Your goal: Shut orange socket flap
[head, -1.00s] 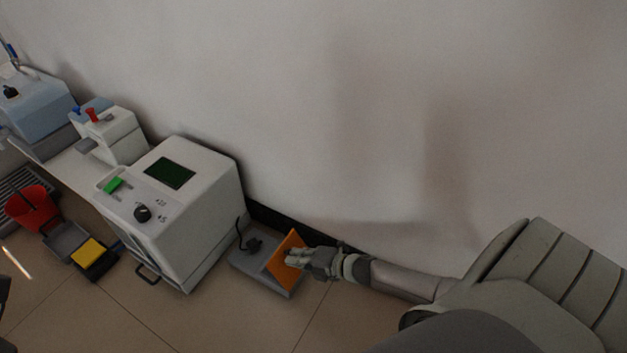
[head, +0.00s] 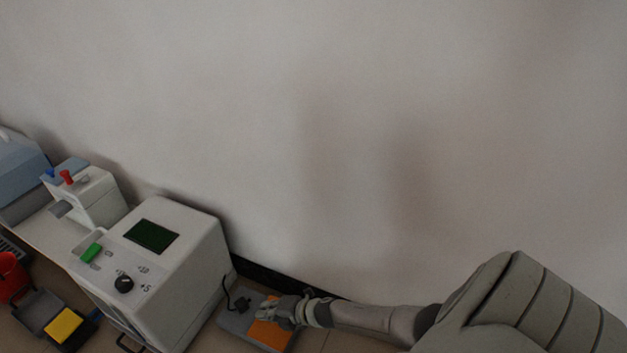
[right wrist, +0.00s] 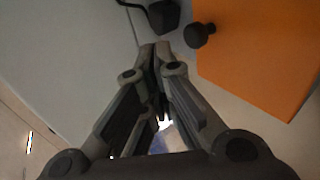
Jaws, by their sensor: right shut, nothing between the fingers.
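The orange flap (head: 269,334) lies low on the right part of the grey socket base (head: 232,321), looking flat or nearly flat. My right gripper (head: 267,309) is shut and empty at the flap's far edge, hiding part of it. In the right wrist view the orange flap (right wrist: 262,55) fills the upper right, and my shut fingertips (right wrist: 155,50) are left of it, apart from it in the picture. A dark round knob (right wrist: 198,35) shows at the flap's left edge. Whether the flap is fully down I cannot tell. My left gripper is not in view.
A black plug (head: 240,302) with a cord sits on the base's left part. A white machine (head: 165,265) with a screen and dial stands close on the left. The wall (head: 330,150) rises right behind.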

